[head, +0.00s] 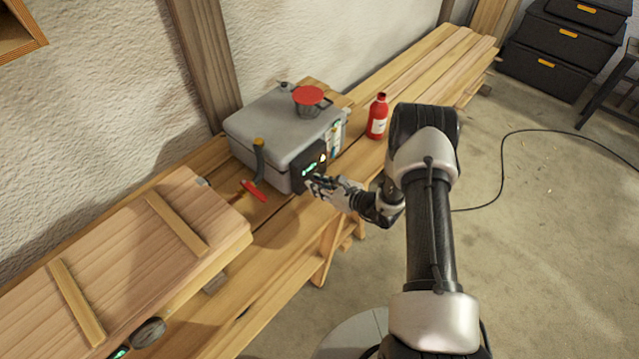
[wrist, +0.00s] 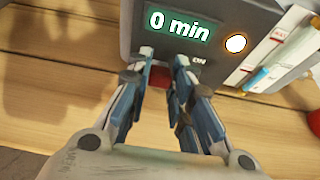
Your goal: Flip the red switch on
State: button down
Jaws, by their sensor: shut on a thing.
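A grey box (head: 270,125) stands on the wooden bench with a dark control panel (head: 309,170) on its front. In the wrist view the panel's green display (wrist: 178,26) reads "0 min", and a round lamp (wrist: 235,43) beside it glows with an orange rim. The red switch (wrist: 159,75) shows below the display, between my fingertips and partly covered by them. My gripper (wrist: 162,70) is shut on it. In the head view my gripper (head: 316,184) is against the panel and hides the switch. I cannot tell the switch's position.
A pot with a red lid (head: 309,95) sits on the box. A red bottle (head: 377,117) stands to its right, close to my arm. A red-bladed tool (head: 254,191) lies left of the panel. A large wooden case (head: 140,250) fills the bench's near left.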

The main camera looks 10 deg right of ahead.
jog(key=c, duration=1.4)
grip_release()
jog(key=shift+c, duration=0.2)
jog(key=v, duration=1.2)
